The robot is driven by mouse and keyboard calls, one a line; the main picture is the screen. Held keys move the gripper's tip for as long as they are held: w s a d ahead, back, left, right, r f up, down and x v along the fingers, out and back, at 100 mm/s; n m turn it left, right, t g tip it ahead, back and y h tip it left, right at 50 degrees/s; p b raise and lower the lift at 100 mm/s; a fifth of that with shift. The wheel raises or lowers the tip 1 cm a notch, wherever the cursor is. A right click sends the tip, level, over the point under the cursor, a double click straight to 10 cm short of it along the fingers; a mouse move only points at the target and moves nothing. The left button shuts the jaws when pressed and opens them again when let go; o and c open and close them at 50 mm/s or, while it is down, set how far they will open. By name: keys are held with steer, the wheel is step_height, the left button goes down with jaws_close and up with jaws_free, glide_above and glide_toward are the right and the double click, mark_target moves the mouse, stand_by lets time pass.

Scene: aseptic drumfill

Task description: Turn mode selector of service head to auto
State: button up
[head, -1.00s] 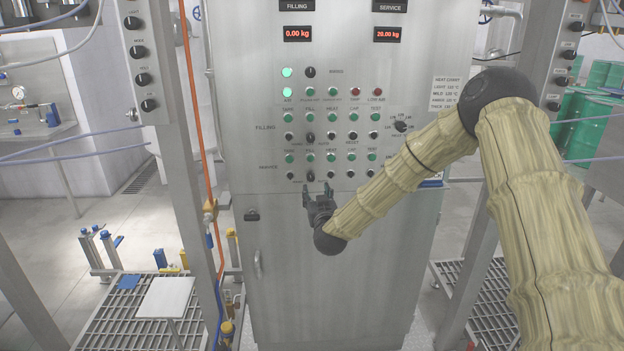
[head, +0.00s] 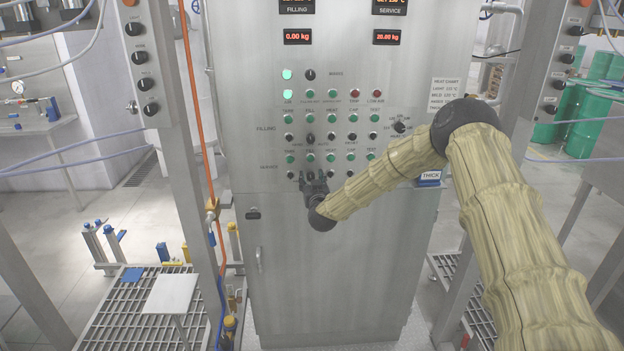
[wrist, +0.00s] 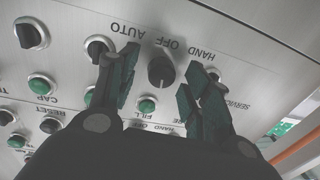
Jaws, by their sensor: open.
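The service head's mode selector is a round black knob (wrist: 161,71) in the wrist view, with upside-down HAND, OFF and AUTO labels beside it. AUTO is on the picture's left and HAND on the right. The knob's exact pointing is hard to read. My gripper (wrist: 160,74) is open, one finger on each side of the knob, with no clear contact visible. In the head view my gripper (head: 313,182) is at the lower SERVICE row of the control panel (head: 340,60) and partly covers the selector there.
Green push buttons such as the FILL button (wrist: 147,105) and other black knobs (wrist: 97,47) sit close around the fingers. The FILLING row has a similar black selector (head: 310,137) just above. The cabinet front below (head: 340,270) is clear apart from its handle.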

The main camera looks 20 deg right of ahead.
steer(key=c, duration=1)
steer(key=shift+c, duration=0.2)
steer(key=shift+f+b, duration=0.15)
steer(key=shift+b, duration=0.45)
steer(key=m+b, duration=0.1)
steer(key=b, duration=0.2)
steer(key=m+b, duration=0.2)
steer(key=b, duration=0.2)
steer(key=shift+f+m, duration=0.3)
steer(key=m+b, duration=0.4)
steer(key=b, duration=0.3)
steer(key=shift+d+m+t+b, duration=0.1)
steer(key=shift+m+t+b, duration=0.2)
steer(key=shift+b, duration=0.05)
steer(key=shift+r+m+h+b, duration=0.2)
steer(key=shift+m+h+b, duration=0.2)
steer(key=shift+m+b, duration=0.65)
steer(key=shift+r+b, duration=0.1)
steer(key=shift+b, duration=0.25)
